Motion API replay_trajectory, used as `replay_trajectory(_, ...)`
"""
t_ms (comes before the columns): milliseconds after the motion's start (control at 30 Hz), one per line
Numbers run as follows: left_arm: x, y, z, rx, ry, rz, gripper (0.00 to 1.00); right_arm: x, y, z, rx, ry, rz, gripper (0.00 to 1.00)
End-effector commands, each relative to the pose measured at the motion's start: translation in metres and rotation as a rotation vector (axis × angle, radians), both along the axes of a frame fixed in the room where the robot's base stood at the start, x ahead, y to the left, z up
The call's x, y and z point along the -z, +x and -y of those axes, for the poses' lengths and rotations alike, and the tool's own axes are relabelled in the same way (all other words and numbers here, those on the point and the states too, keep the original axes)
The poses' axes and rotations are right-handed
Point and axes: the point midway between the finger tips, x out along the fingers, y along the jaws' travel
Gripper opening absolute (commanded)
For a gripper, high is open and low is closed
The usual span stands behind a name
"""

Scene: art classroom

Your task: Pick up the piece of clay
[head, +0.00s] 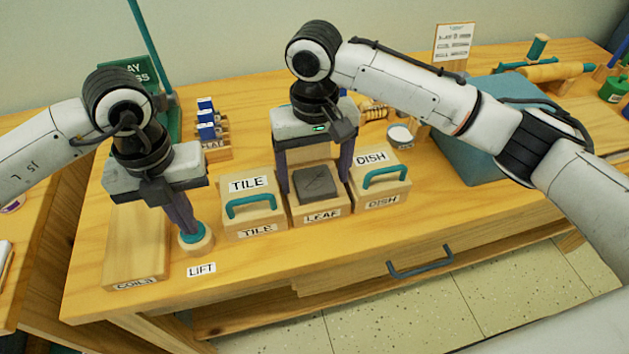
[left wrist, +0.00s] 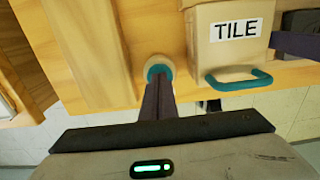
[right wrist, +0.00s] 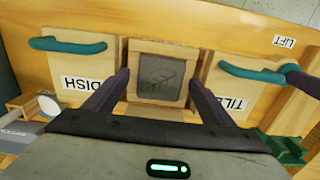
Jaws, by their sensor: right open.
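The piece of clay (head: 318,182) is a dark grey square slab with a leaf print. It lies in the top of the wooden LEAF box (head: 322,216), and the right wrist view shows it (right wrist: 160,77) framed by the box rim. My right gripper (head: 314,187) is open above the LEAF box, one finger on each side of the clay, not closed on it. My left gripper (head: 188,230) is shut, its fingertips down at the teal top of the round LIFT button (head: 197,243). The left wrist view shows the fingertips at the button (left wrist: 158,70); contact looks likely.
The TILE box (head: 254,217) and DISH box (head: 382,200), with teal handles, flank the LEAF box closely. A wooden COILS box (head: 135,255) stands left of the button. Small blue-labelled blocks (head: 208,118) and a white round pot (head: 400,136) are behind.

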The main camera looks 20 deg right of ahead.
Motion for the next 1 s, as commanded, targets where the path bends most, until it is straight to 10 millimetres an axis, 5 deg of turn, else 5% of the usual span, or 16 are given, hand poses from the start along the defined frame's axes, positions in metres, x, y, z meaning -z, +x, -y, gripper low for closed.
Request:
replay_trajectory(133,0.002,-0.002,0.0,0.001,0.002,-0.006,0.0,0.0,0.0,0.0,0.0,0.0,0.0,0.75)
replay_trajectory(400,0.002,-0.002,0.0,0.001,0.002,-0.006,0.0,0.0,0.0,0.0,0.0,0.0,0.0,0.3)
replay_trajectory(733,0.002,-0.002,0.0,0.001,0.002,-0.006,0.0,-0.009,0.001,-0.001,0.0,0.002,0.003,0.28)
replay_trajectory(1000,0.002,-0.002,0.0,0.001,0.002,-0.006,0.0,-0.062,0.001,-0.001,-0.001,0.003,0.005,0.28)
